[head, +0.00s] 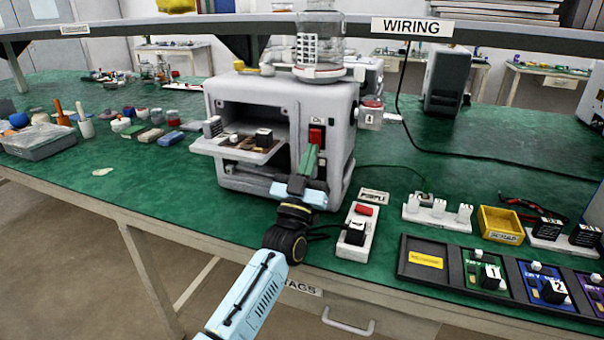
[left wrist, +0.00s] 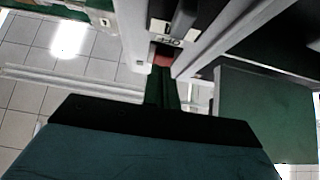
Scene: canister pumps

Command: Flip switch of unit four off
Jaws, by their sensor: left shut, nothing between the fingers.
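The grey pump unit (head: 235,100) stands on the green bench, with a tag on its right side that seems to read 4. A red switch (head: 317,134) sits on its front face, under a small label that seems to read On. The red switch also shows in the left wrist view (left wrist: 162,59), beside a label (left wrist: 166,41) that seems to read OFF. My left gripper (head: 311,151) is shut and empty, its green fingertips just below the switch. Its fingers hide the switch's lower part; I cannot tell whether they touch it. My right gripper is not in view.
The unit's front door (head: 215,146) is folded down, with small parts on it. A white switch strip (head: 357,232) lies right of my arm. A black tray (head: 420,273) with numbered modules and a yellow bin (head: 501,224) are further right.

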